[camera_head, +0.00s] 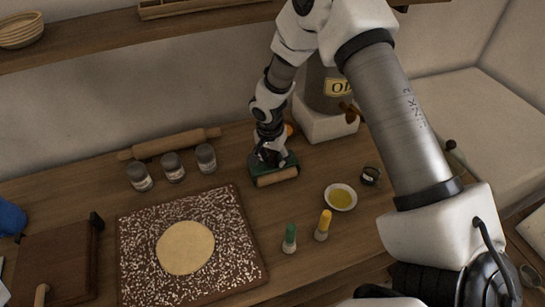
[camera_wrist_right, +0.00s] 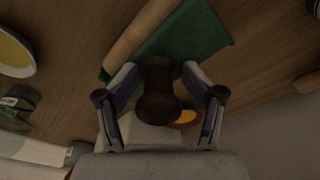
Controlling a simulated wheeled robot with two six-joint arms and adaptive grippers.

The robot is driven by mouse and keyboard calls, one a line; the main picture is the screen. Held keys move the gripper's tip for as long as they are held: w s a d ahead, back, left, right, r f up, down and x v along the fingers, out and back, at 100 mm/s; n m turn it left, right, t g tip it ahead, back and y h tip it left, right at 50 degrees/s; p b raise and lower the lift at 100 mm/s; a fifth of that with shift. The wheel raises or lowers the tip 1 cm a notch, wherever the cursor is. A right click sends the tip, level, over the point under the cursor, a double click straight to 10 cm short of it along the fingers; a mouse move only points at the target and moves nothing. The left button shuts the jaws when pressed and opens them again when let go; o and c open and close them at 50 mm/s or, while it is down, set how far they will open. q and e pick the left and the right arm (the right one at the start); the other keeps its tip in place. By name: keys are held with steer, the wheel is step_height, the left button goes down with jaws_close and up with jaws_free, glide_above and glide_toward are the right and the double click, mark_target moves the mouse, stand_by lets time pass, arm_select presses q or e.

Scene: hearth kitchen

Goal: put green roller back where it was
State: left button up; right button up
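The green roller (camera_head: 273,170) has a green body, a pale wooden cylinder along its front and a dark handle. It is in the middle of the counter in the head view; I cannot tell whether it touches the wood. In the right wrist view its green body (camera_wrist_right: 190,35) is at the top, with the dark handle below it. My right gripper (camera_head: 268,152) is over it from above. Its fingertips (camera_wrist_right: 160,70) close on both sides of the handle. My left gripper is not in view.
Green-capped (camera_head: 290,238) and yellow-capped (camera_head: 323,225) bottles and a bowl of yellow liquid (camera_head: 341,197) stand in front right. A speckled board with dough (camera_head: 186,247) lies left. Jars (camera_head: 173,167) and a rolling pin (camera_head: 170,143) are behind. A large pot (camera_head: 325,90) stands behind right.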

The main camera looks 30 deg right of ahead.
steer(key=shift+w+r+p, duration=0.1)
steer(key=shift+r+p, duration=0.4)
steer(key=shift+r, duration=0.15)
steer(key=shift+w+r, duration=0.1)
steer(key=shift+r, duration=0.25)
steer(key=r+b, duration=0.1)
steer(key=r, duration=0.2)
steer(key=r+b, duration=0.1)
steer(key=r, duration=0.2)
steer(key=s+a+r, duration=0.1)
steer(key=r, duration=0.3)
steer(key=shift+a+r+b, duration=0.1)
steer(key=shift+b, duration=0.3)
steer(key=shift+r, duration=0.45)
